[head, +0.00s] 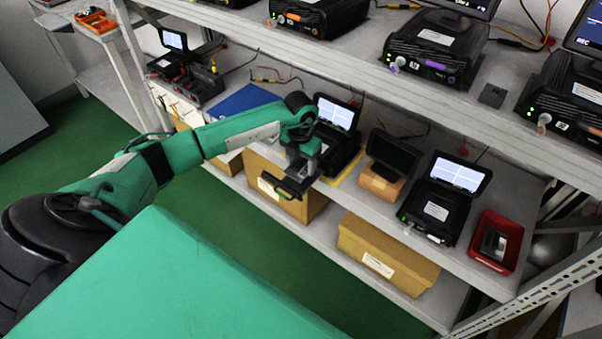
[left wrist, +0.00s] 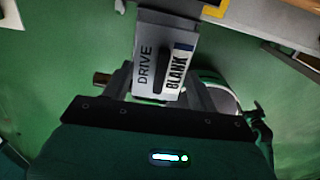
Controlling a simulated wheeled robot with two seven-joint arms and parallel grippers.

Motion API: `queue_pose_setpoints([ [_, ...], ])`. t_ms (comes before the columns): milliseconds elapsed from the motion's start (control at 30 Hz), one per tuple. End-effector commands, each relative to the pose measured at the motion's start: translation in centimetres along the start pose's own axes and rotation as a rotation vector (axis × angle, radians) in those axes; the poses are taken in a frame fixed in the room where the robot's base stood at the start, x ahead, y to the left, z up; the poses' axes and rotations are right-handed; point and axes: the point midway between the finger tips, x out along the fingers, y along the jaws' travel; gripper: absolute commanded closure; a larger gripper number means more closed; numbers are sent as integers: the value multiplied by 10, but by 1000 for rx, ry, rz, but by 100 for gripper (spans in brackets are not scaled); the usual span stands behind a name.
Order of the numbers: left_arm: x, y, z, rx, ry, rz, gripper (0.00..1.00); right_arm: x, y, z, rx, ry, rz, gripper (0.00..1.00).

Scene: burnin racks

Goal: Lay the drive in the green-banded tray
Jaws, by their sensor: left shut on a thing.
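My left gripper (head: 297,178) is shut on the drive (head: 289,186), in front of the lower shelf edge and above a cardboard box. The left wrist view shows the grey drive (left wrist: 148,50), marked DRIVE and BLANK, between the fingers of the left gripper (left wrist: 164,95), with green floor around it. In the head view the drive looks small and dark, partly hidden by the gripper. I cannot make out for sure which tray bears a green band. My right gripper is not in view.
Several black test units with screens stand on both shelves, one (head: 437,213) right of the gripper. A red bin (head: 484,256) holds a grey item at the right. A blue mat (head: 238,103) lies left. Cardboard boxes (head: 375,262) stand below. The upper shelf edge (head: 400,85) overhangs.

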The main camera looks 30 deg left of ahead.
Motion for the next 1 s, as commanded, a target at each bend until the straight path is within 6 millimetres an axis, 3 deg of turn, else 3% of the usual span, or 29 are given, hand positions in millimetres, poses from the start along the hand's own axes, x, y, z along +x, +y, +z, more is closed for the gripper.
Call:
queue_pose_setpoints([
  [400, 44, 0, 0, 0, 2, 0, 64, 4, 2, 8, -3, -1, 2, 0],
  [767, 51, 0, -1, 2, 3, 0, 64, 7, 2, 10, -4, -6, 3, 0],
  [1000, 55, 0, -2, 3, 4, 1, 64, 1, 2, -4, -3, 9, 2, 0],
])
